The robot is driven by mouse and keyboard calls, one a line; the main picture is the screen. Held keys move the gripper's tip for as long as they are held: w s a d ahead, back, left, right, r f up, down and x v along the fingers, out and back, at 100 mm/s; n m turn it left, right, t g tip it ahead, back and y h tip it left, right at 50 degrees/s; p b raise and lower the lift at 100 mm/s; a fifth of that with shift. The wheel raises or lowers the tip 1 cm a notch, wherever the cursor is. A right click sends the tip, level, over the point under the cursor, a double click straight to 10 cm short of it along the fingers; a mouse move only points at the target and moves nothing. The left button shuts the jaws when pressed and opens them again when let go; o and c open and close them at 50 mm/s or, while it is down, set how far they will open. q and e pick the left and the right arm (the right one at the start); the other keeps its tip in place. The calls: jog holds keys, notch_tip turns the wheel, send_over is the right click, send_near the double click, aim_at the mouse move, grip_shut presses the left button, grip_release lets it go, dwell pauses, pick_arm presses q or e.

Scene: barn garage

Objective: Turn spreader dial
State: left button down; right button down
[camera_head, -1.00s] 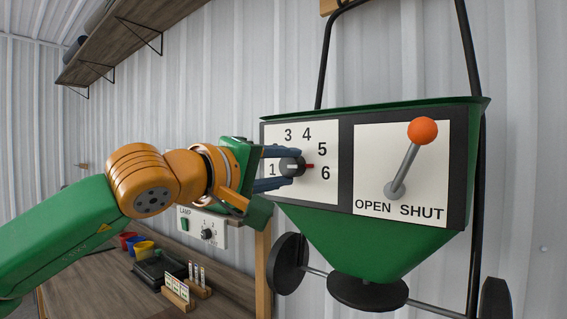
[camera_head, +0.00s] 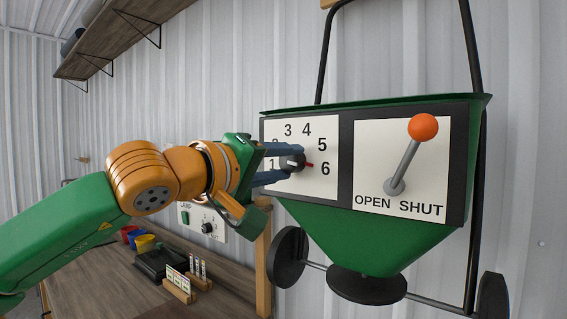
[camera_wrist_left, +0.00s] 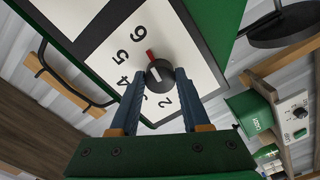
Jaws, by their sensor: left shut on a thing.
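The spreader dial (camera_head: 293,162) is a dark round knob with a white line on a white panel (camera_head: 328,190) numbered 1 to 6. A red mark (camera_head: 309,165) at its right edge lies toward the 6. My left gripper (camera_head: 292,163) has one finger above and one below the knob, shut on it. In the left wrist view, the dial (camera_wrist_left: 160,75) sits between the tips of my left gripper (camera_wrist_left: 158,84), and the red mark points toward the 6. The 2 is partly hidden by a finger in the head view. My right gripper is out of view.
The green spreader hopper (camera_head: 375,240) has an OPEN/SHUT lever with an orange ball (camera_head: 423,127), right of the dial. A lamp panel (camera_head: 203,223) stands behind my left gripper. A workbench (camera_head: 100,272) holds cups, a black tray and small racks. A shelf (camera_head: 125,30) hangs above.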

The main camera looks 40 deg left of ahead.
pick_arm(q)
jog(key=shift+c, duration=1.9)
grip_release()
jog(key=s+b, duration=0.2)
jog(key=s, duration=0.5)
jog(key=shift+s+d+b, duration=0.15)
jog(key=shift+d+b, duration=0.15)
jog(key=shift+d, duration=0.1)
